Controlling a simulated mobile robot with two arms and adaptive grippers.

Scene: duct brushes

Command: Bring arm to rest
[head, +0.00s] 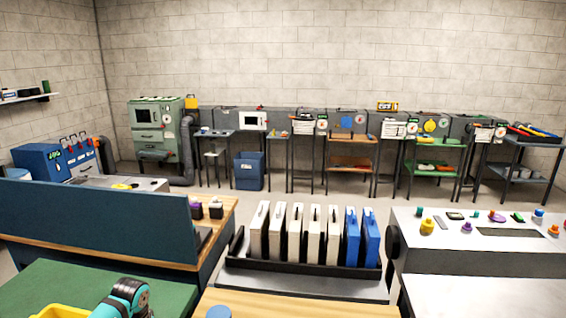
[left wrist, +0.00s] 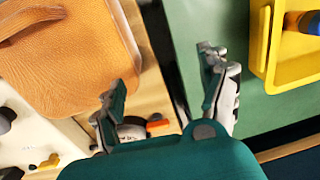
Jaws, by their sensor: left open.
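My left gripper (left wrist: 163,85) is open in the left wrist view, its two fingers spread wide with nothing between them. Below the fingers' gap lie the edge of a green surface (left wrist: 185,15) and a strip of wooden surface. A teal and dark part of my left arm (head: 124,296) shows at the bottom left of the head view, over the green table top (head: 60,280). My left fingertips cannot be made out in the head view. My right gripper is in neither view.
A yellow tray (left wrist: 262,70) holding a blue-handled item (left wrist: 306,22) lies right of the gripper. A tan leather-like bag (left wrist: 70,60) lies left. In the head view, a blue panel (head: 90,222) stands behind the green table, and a black rack (head: 300,267) holds several white and blue upright pieces.

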